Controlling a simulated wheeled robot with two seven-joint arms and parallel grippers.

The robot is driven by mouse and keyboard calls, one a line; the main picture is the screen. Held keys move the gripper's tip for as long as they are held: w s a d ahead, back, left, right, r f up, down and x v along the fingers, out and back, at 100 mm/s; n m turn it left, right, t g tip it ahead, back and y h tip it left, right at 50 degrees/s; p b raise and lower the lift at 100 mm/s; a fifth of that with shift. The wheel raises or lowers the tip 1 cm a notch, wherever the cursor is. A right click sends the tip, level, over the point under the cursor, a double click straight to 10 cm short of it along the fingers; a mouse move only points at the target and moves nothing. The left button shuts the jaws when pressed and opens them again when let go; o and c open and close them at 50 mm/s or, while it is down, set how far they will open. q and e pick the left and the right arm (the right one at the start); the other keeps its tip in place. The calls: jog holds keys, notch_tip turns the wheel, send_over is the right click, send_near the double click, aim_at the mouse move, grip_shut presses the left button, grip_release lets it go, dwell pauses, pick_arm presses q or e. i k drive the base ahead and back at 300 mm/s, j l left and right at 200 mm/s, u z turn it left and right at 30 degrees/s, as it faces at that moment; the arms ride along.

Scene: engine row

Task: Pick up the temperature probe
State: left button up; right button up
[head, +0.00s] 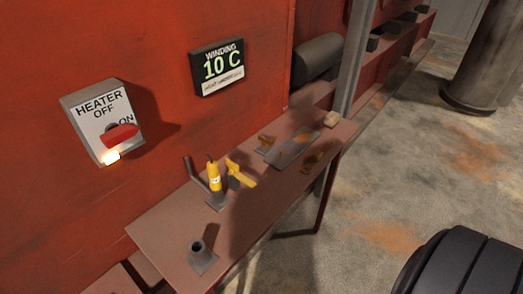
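A yellow upright handle (214,178) with a thin dark tip on top stands in a grey metal holder (218,203) on the narrow red-brown bench; it looks like the temperature probe. A second yellow piece (240,174) with a dark lower part stands just right of it, close by; I cannot tell whether they touch. An empty-looking short grey tube on a square base (199,254) stands at the bench's near end. Neither of my grippers shows in the head view.
The bench (163,231) runs along a red wall. Farther along lie a flat grey plate (295,147) and small orange-brown parts (315,157). A grey post (357,60) rises beyond.

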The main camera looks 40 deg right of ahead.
aim_at(211, 166)
jog(key=z, duration=0.8)
